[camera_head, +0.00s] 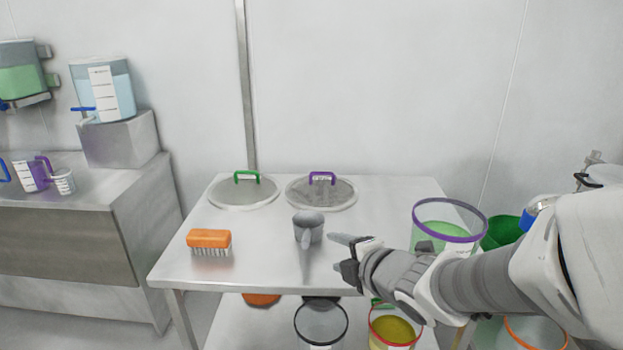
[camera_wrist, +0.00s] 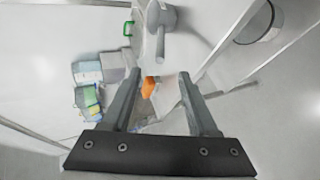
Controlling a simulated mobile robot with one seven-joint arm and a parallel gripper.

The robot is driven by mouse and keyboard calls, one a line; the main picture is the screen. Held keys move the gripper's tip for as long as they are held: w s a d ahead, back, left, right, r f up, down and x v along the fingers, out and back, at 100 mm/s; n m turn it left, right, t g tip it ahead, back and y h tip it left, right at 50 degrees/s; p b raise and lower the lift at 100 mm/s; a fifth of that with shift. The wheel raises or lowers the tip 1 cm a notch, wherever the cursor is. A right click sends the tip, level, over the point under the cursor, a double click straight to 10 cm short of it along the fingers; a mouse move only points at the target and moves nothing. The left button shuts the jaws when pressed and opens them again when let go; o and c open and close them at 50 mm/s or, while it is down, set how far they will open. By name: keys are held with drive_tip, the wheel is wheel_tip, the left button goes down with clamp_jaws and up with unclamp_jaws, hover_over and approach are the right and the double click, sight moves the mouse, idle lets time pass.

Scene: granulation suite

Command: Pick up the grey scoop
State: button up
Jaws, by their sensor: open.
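The grey scoop (camera_head: 308,226) stands on the metal table (camera_head: 270,262), a round cup with its handle pointing toward the front edge. My gripper (camera_head: 342,255) is open and empty, just right of the scoop and apart from it. In the wrist view the scoop (camera_wrist: 162,18) is at the top centre, its handle hanging down toward the gap between my two open fingers (camera_wrist: 157,85). Nothing is between the fingertips except background seen farther off.
An orange brush (camera_head: 209,240) lies left of the scoop. Two round sieve lids, one green-handled (camera_head: 243,192) and one purple-handled (camera_head: 321,193), lie behind it. A purple-rimmed container (camera_head: 448,222) stands to the right. Several buckets are on the lower shelf. Bare table surrounds the scoop.

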sight(306, 241)
drive_tip(key=shift+a+b+x, duration=0.2)
drive_tip(key=shift+b+x, duration=0.7)
drive_tip(key=shift+x, duration=7.25)
drive_tip(key=shift+s, duration=0.1)
drive_tip(key=shift+c, duration=0.3)
clamp_jaws()
